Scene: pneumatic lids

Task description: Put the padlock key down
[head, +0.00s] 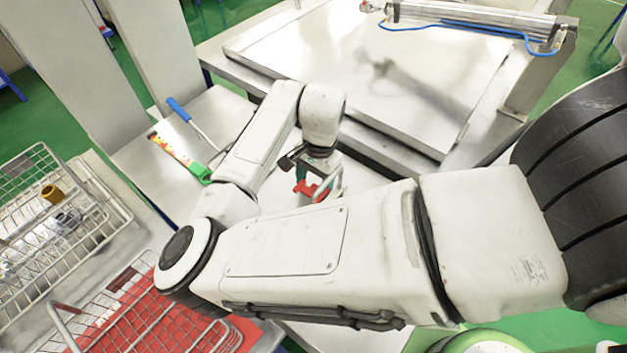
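My gripper (318,176) is at the end of my bent arm, low over the pale metal bench top (361,184). A red piece (311,190) with a green part (300,173) beside it shows at the gripper. I cannot tell whether these are held, lie beneath, or belong to the gripper. The fingers are small and partly hidden, so I cannot tell whether they are open or shut. I cannot make out a padlock key for certain.
A blue-handled screwdriver (179,110) and a green, red and yellow strip (181,158) lie on the bench left of my arm. Wire baskets (62,220) stand at the left, one over a red surface (150,318). Behind are a large metal lid (290,45) and a pneumatic cylinder (470,18).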

